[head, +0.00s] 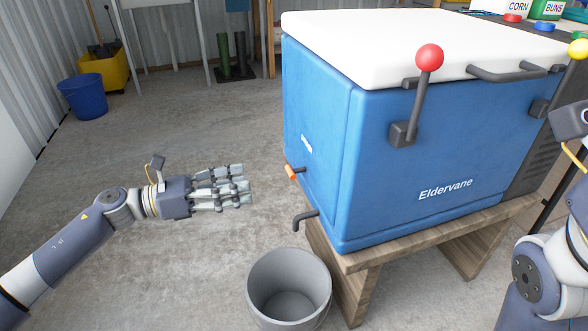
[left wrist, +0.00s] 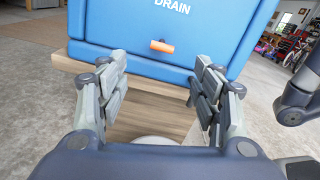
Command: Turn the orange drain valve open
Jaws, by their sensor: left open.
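The orange drain valve (head: 292,173) is a small handle on the left side of the blue cooler (head: 400,190), near its bottom. In the left wrist view the orange drain valve (left wrist: 162,47) lies roughly level across, below the word DRAIN. My left gripper (head: 246,186) is open and empty, to the left of the valve and apart from it. In the left wrist view the fingers of my left gripper (left wrist: 160,70) are spread to either side, with the valve ahead between them. My right arm shows at the right edge; its gripper is out of view.
A grey bucket (head: 289,290) stands on the floor below a dark bent spout (head: 306,219). The cooler rests on a wooden stand (head: 360,290). A lever with a red knob (head: 429,58) is on the front. The floor around my left arm is clear.

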